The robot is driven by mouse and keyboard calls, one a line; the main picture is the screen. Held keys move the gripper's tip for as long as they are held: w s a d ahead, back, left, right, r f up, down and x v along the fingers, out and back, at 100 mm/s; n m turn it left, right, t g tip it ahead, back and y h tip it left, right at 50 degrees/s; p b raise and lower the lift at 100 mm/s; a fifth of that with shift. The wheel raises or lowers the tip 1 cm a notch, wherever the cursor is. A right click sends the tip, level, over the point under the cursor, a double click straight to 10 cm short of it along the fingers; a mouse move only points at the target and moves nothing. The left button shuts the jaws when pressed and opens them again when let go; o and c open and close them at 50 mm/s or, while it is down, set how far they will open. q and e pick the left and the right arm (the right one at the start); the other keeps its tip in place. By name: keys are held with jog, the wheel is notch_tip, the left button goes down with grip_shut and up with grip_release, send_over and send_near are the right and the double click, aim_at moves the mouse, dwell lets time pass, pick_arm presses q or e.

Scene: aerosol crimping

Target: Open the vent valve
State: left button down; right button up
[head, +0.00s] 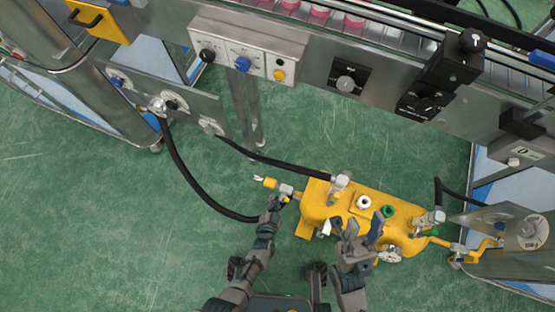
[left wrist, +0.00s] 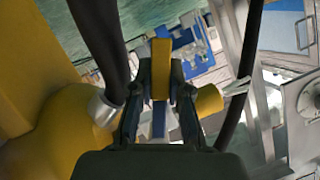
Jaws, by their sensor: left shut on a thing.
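A yellow tank (head: 345,205) lies on the green floor. At its left end is the vent valve (head: 287,190), a small metal fitting with a yellow outlet piece. My left gripper (head: 277,201) is at this valve. In the left wrist view its fingers (left wrist: 160,100) are shut on the yellow valve handle (left wrist: 160,68), which stands upright between them. The yellow outlet piece (left wrist: 209,100) with its pale tip shows just right of the fingers. My right gripper (head: 358,232) is open and empty over the front side of the tank. The handle is mostly hidden in the head view.
Black hoses (head: 190,182) run from a wall panel (head: 165,100) to the tank area. A conveyor with a control box (head: 245,50) stands behind. A metal stand with yellow piping (head: 485,250) is at the right. The green floor at left is clear.

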pick_arm(q)
jog(key=shift+w+a+r+m+t+y, duration=0.25)
jog(key=shift+a+r+m+t+y, duration=0.1)
jog(key=shift+m, duration=0.25)
jog(key=c, duration=1.1)
grip_release()
jog(key=shift+f, duration=0.1)
jog(key=shift+s, duration=0.1)
